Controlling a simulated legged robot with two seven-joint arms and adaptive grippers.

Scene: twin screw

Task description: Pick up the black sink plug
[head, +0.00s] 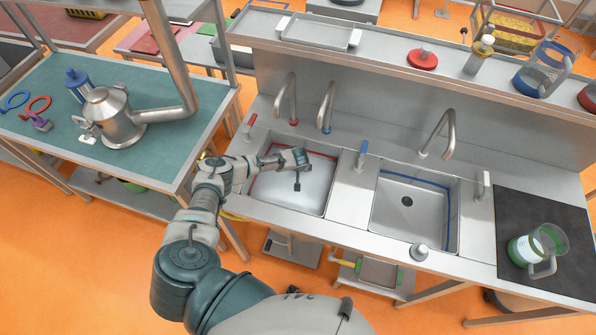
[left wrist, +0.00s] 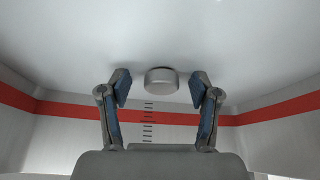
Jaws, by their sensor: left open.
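My left gripper (head: 298,178) reaches down into the left sink basin (head: 312,195), which has a red stripe around its inside. In the left wrist view, the open left gripper (left wrist: 161,88) has its two fingers spread on either side of a short grey round knob (left wrist: 161,78). The knob stands apart from both fingers, with pale basin surface around it. I cannot make out a black disc under it, so I cannot tell whether it is the black sink plug. My right gripper is not in view.
The right basin (head: 387,229) has a blue stripe and an open drain. A grey knob-like piece (head: 419,251) stands on the counter's front edge. Taps (head: 326,106) rise behind the basins. A glass jug (head: 538,248) stands on the dark mat (head: 520,210) at right.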

